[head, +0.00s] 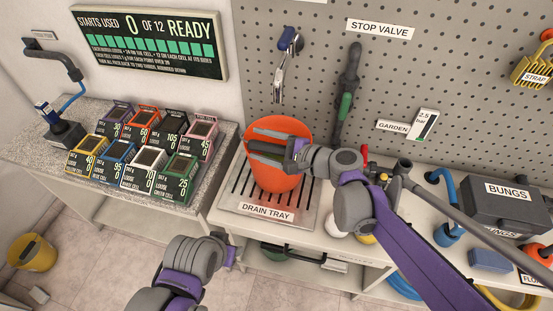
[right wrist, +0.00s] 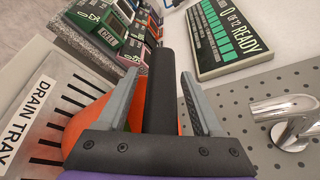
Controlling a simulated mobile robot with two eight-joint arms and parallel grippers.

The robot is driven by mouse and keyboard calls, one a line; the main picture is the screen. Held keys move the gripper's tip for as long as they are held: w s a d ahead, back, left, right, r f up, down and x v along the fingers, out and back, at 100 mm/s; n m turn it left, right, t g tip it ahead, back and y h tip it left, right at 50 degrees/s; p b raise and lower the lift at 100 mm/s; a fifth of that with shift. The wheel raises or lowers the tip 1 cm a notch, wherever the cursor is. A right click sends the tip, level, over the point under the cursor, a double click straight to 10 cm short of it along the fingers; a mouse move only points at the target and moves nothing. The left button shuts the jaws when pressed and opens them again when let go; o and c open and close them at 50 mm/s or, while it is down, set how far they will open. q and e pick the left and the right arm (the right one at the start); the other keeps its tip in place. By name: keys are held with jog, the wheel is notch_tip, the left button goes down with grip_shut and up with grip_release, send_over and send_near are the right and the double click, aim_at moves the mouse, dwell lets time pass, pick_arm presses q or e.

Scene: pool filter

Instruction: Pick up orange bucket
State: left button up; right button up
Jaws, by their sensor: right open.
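The orange bucket (head: 280,180) stands on the drain tray (head: 307,212) below the pegboard in the head view. My right gripper (head: 266,150) reaches in from the right, its fingers across the upper part of the bucket. In the right wrist view the gripper (right wrist: 158,95) is open, with a dark cylindrical bar (right wrist: 159,75) between its fingers. I cannot tell if this bar is the bucket's handle grip. Orange bucket wall (right wrist: 85,122) shows behind the left finger. Part of my left arm shows at the bottom of the head view; its gripper is not visible.
Several coloured boxes (head: 140,148) stand on the counter left of the tray. A metal tap (head: 280,77) hangs on the pegboard (head: 315,60) above the bucket. A grey bungs box (head: 505,207) stands at the right. A yellow bucket (head: 32,253) is on the floor.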

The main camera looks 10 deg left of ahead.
jog(key=shift+c, duration=0.3)
grip_shut()
jog(key=shift+r, duration=0.15)
